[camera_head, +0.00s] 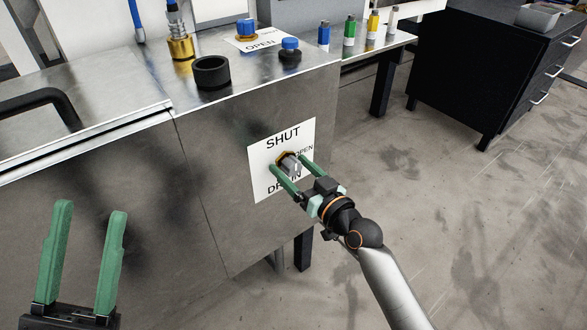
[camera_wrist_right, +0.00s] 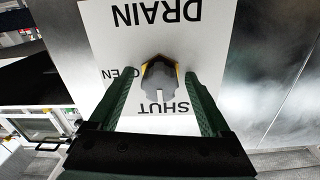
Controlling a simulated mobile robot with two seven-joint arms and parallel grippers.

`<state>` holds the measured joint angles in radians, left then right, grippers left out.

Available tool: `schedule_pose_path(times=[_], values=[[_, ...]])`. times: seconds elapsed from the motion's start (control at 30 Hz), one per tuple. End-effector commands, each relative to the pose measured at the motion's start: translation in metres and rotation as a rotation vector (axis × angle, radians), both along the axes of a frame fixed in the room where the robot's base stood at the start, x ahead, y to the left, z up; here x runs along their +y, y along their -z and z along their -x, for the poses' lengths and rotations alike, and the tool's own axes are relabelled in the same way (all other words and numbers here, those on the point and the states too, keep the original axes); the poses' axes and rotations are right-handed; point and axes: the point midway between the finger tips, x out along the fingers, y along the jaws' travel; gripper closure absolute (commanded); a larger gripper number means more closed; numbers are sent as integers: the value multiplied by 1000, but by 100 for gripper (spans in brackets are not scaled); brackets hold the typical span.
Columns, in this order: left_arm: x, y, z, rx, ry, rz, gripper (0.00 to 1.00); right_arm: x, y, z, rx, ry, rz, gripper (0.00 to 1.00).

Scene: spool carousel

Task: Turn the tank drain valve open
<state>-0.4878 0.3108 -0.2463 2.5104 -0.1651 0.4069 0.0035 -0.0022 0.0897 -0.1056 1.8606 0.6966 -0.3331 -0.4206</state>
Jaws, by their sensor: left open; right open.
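The drain valve (camera_head: 290,161) is a grey handle over a brass-yellow base on a white label plate (camera_head: 264,180) reading SHUT, OPEN and DRAIN, on the tank's front wall. In the right wrist view the handle (camera_wrist_right: 160,82) stands between my fingers, and its light mark points toward SHUT. My right gripper (camera_head: 288,163) is open, with its green fingers on either side of the handle. A gap shows beside the handle in the right wrist view; whether a fingertip touches it I cannot tell. My left gripper (camera_head: 91,210) is open and empty, at the lower left before the tank.
The metal tank (camera_head: 215,200) carries a black ring (camera_head: 211,72), a brass fitting (camera_head: 180,46) and blue-capped knobs (camera_head: 290,50) on top. A bench behind holds several coloured bottles (camera_head: 349,30). A black drawer cabinet (camera_head: 480,70) stands at right. Floor between is clear.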

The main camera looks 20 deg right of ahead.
Motion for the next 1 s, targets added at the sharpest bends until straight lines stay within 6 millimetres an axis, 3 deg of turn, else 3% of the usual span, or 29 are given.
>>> schedule_pose_path(times=[0.1, 0.8, 1.0], values=[[0, 0, 0, 0, 2, -2, 50, 0, 0, 0, 0, 0, 0, 19], [-1, 0, 0, -2, 3, -4, 50, 0, 0, 0, 0, 0, -1, 98], [-1, -1, 0, -3, 4, -3, 50, 0, 0, 1, 3, 0, -4, 100]])
